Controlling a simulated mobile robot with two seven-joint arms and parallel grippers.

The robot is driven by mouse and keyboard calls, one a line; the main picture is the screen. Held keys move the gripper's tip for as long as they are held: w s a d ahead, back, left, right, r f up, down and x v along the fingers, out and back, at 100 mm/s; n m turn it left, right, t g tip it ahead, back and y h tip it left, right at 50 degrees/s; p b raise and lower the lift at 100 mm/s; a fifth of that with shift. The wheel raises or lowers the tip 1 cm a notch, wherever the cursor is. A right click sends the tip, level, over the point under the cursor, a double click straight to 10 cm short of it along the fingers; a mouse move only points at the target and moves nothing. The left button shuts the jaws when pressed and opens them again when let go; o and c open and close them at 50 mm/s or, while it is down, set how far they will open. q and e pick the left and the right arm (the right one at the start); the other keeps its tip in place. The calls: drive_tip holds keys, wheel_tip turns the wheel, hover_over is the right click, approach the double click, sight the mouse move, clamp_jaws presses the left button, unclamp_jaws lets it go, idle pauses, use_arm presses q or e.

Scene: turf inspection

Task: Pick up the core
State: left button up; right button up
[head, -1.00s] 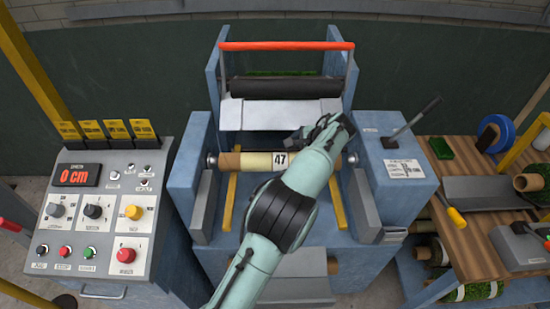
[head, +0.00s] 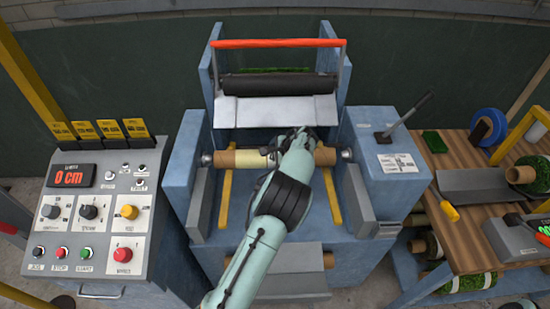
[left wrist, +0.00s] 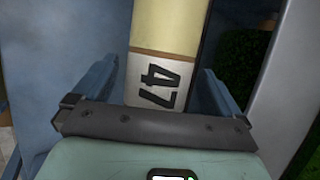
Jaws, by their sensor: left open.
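The core (head: 242,160) is a brown cardboard tube with a pale yellow wrap, held level between two spindle ends on the blue machine. In the left wrist view the core (left wrist: 165,30) runs away from me, with a white label (left wrist: 155,82) marked 47. My left gripper (head: 304,134) is over the right half of the core in the head view and hides part of it, including the label. In the left wrist view my left gripper (left wrist: 160,70) is open, one finger on each side of the core. Contact cannot be told. My right gripper is not in view.
A grey control panel (head: 95,205) reading 0 cm stands at left. A red bar (head: 280,43) and black roller (head: 280,85) are behind the core. Yellow rails (head: 224,198) lie below it. A lever (head: 408,115) and wooden bench (head: 455,218) with tools are at right.

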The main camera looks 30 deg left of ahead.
use_arm(q)
drive_tip(key=shift+s, duration=0.15)
drive_tip(key=c, duration=1.3)
drive_tip(key=shift+c, duration=0.6)
drive_tip(key=shift+r, duration=0.15)
